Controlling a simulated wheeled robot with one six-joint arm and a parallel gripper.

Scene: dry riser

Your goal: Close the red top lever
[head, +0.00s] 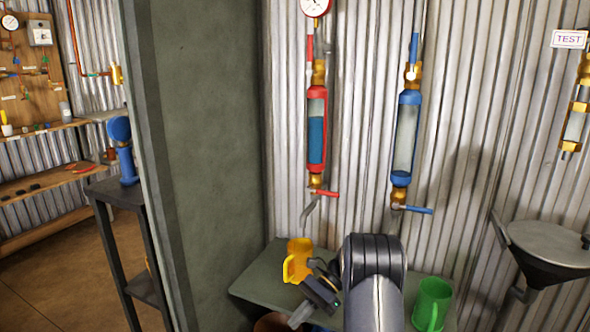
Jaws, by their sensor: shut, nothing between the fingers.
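The red top lever (310,44) sits above the red-framed sight glass (316,130), just under the gauge at the top of the picture. It looks vertical, in line with the pipe. The red bottom lever (327,194) sticks out sideways to the right below the same glass. My gripper (303,312) is low in the picture, over the green bench and close to the yellow mug, far below the red top lever. It is shut and empty. My arm hides part of the bench.
A blue-framed sight glass (405,135) with blue levers stands to the right. A yellow mug (298,258) and a green mug (433,303) stand on the bench (262,285). A dark funnel (550,250) is at right. A green panel (205,160) stands at left.

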